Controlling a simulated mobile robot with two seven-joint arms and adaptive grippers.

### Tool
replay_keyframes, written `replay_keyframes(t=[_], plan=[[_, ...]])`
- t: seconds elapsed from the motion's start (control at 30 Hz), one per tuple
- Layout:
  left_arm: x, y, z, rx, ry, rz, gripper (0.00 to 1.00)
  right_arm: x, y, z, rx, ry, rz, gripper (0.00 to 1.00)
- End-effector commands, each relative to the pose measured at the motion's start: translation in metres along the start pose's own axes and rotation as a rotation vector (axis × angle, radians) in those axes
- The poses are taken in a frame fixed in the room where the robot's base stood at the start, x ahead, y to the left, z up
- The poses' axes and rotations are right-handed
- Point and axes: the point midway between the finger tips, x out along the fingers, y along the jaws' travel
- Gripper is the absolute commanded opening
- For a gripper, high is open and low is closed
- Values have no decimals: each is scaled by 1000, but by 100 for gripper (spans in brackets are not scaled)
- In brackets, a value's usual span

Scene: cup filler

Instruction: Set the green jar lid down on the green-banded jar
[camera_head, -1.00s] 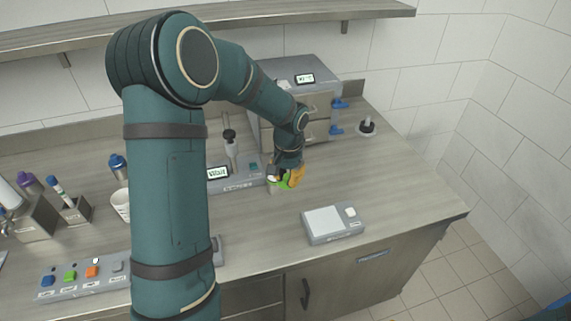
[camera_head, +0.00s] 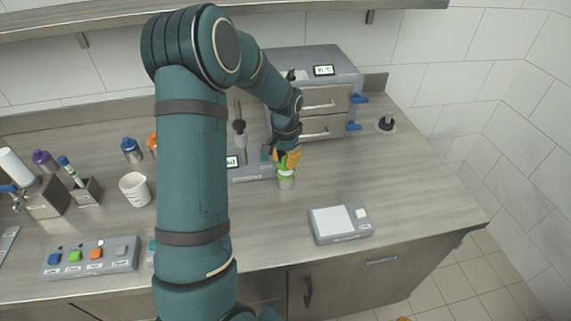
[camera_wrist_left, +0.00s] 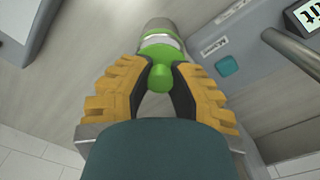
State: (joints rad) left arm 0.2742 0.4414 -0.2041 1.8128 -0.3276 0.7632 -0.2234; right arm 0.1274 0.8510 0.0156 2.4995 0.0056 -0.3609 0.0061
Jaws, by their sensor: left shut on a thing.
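My left gripper (camera_head: 287,158) points down over the counter, its orange fingers shut on the green jar lid (camera_head: 286,171). In the left wrist view the fingers (camera_wrist_left: 160,88) close around the round knob of the lid (camera_wrist_left: 161,77). The green-banded jar (camera_head: 286,183) stands upright on the counter directly under the lid. In the left wrist view the jar (camera_wrist_left: 158,25) shows as a grey body past the lid. The lid is in line with the jar top, but I cannot tell whether they touch. Only an orange sliver at the bottom edge may be my right gripper.
A scale (camera_head: 340,222) stands to the right of the jar. A drawer unit (camera_head: 325,100) is behind, and a device with a small display (camera_head: 250,173) is close left. A button panel (camera_head: 92,257) and white cup (camera_head: 135,189) are further left.

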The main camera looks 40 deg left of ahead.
Motion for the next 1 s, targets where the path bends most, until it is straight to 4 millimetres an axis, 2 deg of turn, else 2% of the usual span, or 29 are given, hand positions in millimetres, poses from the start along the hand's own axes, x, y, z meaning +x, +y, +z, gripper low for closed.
replay_keyframes(t=[0.03,0.13,0.5,0.53,0.6,0.87,1.0], plan=[[10,0,1,0,-3,1,2,2,1,1,-1,-1,0,84],[19,0,1,-1,-2,0,2,3,1,1,-1,-3,0,84],[22,0,0,0,0,0,2,5,2,2,-1,-4,0,84],[22,0,0,0,0,0,28,5,2,2,-1,-5,0,84],[22,0,0,0,0,0,47,4,2,2,-1,-5,0,84],[21,0,0,0,0,0,47,4,2,2,-1,-4,0,84],[15,0,0,0,1,-1,47,1,0,1,-1,-2,0,84]])
